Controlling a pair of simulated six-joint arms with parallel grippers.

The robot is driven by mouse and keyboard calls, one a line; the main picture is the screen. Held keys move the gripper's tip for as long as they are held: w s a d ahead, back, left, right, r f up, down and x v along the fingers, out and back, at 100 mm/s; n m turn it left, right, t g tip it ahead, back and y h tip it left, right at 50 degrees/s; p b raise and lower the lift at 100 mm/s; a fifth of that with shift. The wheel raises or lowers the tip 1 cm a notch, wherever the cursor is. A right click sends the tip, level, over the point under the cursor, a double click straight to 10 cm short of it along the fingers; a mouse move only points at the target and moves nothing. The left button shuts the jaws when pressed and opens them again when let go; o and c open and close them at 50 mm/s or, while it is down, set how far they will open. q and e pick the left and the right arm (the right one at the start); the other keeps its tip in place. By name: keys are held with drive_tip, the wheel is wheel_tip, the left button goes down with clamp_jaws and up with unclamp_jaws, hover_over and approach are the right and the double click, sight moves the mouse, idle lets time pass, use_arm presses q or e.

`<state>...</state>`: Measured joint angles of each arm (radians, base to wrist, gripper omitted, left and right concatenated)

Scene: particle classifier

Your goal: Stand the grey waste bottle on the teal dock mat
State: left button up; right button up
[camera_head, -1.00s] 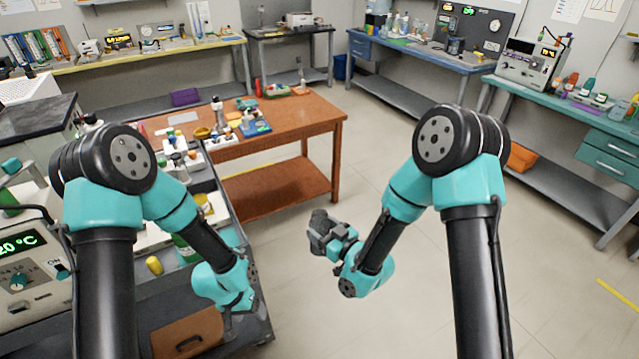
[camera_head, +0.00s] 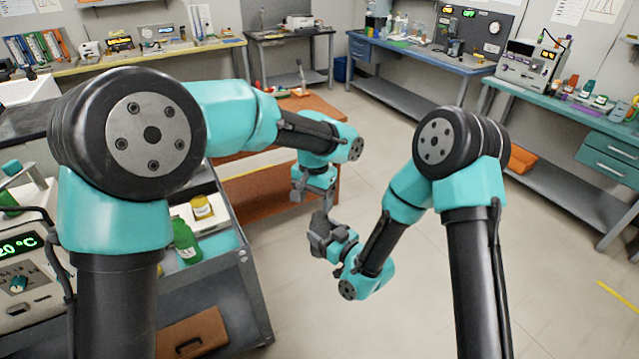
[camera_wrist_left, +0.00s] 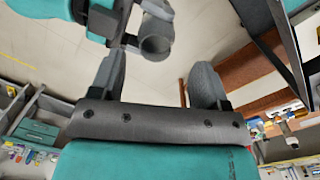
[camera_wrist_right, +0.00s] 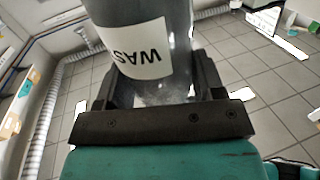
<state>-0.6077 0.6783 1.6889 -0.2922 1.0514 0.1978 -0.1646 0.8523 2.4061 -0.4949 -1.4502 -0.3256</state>
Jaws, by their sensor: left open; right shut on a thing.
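The grey waste bottle (camera_head: 321,228) is held in the air by my right gripper (camera_head: 336,246), right of the bench. In the right wrist view the bottle (camera_wrist_right: 180,35) fills the space between the fingers, its white label partly readable as "WAS". My left gripper (camera_head: 317,192) is open and empty, just above the bottle in the head view. In the left wrist view the round end of the bottle (camera_wrist_left: 157,42) shows beyond the open fingers (camera_wrist_left: 158,85), apart from them. The teal dock mat (camera_head: 220,247) lies on the dark bench at left, beside a green bottle.
The green bottle (camera_head: 185,241) and a yellow-capped jar (camera_head: 202,208) on a white tray (camera_head: 211,221) stand on the bench. Open floor lies to the right.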

sight(319, 217)
use_arm(q)
drive_tip(key=shift+t, duration=0.3)
drive_tip(key=r, duration=0.1)
drive_tip(key=d+r, duration=0.1)
drive_tip(key=w+r, duration=0.1)
drive_tip(key=r, duration=0.1)
drive_tip(key=shift+w+d, duration=0.1)
drive_tip(key=shift+d, duration=0.1)
drive_tip(key=shift+f, duration=0.1)
wheel_tip(319, 217, down, 12)
idle(0.3)
drive_tip(key=c, duration=0.7)
drive_tip(key=shift+c, duration=0.6)
use_arm(e)
drive_tip(key=o, duration=1.1)
drive_tip(key=shift+c, duration=0.2)
